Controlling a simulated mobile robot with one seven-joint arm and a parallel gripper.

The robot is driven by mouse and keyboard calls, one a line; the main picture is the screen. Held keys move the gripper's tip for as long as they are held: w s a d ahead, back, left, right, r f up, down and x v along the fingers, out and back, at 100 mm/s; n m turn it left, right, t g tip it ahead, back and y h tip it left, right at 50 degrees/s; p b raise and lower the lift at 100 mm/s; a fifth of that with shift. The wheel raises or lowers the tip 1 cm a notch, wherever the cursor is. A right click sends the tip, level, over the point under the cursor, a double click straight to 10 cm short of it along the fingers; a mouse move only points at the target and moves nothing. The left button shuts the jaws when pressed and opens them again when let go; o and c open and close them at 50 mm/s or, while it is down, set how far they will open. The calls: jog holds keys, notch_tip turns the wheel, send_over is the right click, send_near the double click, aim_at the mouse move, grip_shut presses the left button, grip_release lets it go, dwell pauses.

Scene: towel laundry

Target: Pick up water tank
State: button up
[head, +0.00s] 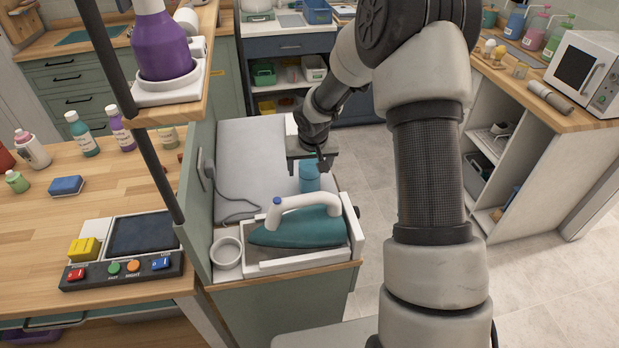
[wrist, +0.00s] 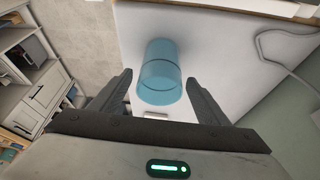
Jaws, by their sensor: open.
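The water tank (head: 309,178) looks like a translucent blue cylinder. In the head view it stands at the right edge of the grey ironing surface, just behind the teal iron. It also shows in the wrist view (wrist: 160,72), ahead of my fingers and between their lines. My gripper (head: 312,160) is above the tank in the head view and hides part of its top. In the wrist view my gripper (wrist: 159,85) has its two dark fingers spread wide, one on each side of the tank's near end. Nothing is held. Contact cannot be told.
The teal iron (head: 300,228) with its white handle sits in a white tray in front of the tank. A white cup (head: 227,251) stands left of it. A grey cord (head: 232,207) lies on the grey ironing surface (head: 250,150). The floor (head: 540,270) at right is clear.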

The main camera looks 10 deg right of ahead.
jog(key=c, duration=1.1)
jog(key=shift+r, duration=0.1)
